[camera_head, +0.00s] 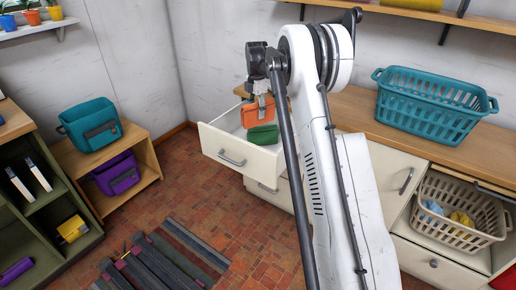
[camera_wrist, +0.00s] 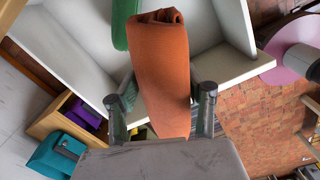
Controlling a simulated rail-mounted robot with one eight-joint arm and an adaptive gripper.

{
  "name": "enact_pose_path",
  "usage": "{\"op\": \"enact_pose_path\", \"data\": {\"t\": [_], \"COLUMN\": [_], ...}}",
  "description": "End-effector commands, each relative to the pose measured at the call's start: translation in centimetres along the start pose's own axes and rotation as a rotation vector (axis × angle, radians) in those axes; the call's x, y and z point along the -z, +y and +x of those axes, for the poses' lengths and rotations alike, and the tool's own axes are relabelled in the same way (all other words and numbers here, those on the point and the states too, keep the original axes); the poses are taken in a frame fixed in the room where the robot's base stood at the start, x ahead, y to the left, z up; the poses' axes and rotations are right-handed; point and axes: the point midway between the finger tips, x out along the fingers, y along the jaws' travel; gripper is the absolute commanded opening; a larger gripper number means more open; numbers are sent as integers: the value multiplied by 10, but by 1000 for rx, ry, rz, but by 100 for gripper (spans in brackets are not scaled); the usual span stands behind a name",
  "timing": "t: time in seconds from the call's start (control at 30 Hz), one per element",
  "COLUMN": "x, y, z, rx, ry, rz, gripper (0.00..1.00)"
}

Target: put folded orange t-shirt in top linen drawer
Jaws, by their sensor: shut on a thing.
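The folded orange t-shirt (camera_head: 258,113) is a rolled-looking bundle held over the open top drawer (camera_head: 240,155). My gripper (camera_head: 262,97) is shut on it from above. In the wrist view the orange t-shirt (camera_wrist: 162,65) lies between the two fingers of my gripper (camera_wrist: 160,97). The white drawer (camera_wrist: 240,68) spreads out behind it there. A green folded cloth (camera_head: 262,134) shows at the drawer, just below the orange one; its edge also shows in the wrist view (camera_wrist: 121,22). Whether the orange t-shirt touches the drawer floor or the green cloth cannot be told.
A teal basket (camera_head: 430,105) stands on the wooden counter at the right. A beige basket (camera_head: 460,212) with cloths is in an open lower drawer. Teal (camera_head: 90,125) and purple (camera_head: 117,174) bins sit on a left shelf.

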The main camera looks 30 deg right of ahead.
Motion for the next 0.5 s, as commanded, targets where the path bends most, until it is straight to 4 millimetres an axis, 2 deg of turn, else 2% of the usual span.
{"op": "enact_pose_path", "data": {"t": [0.3,0.5], "x": [0,1], "y": [0,0], "z": [72,111], "rx": [0,0], "ry": [0,0], "rz": [0,1], "gripper": [12,12]}}
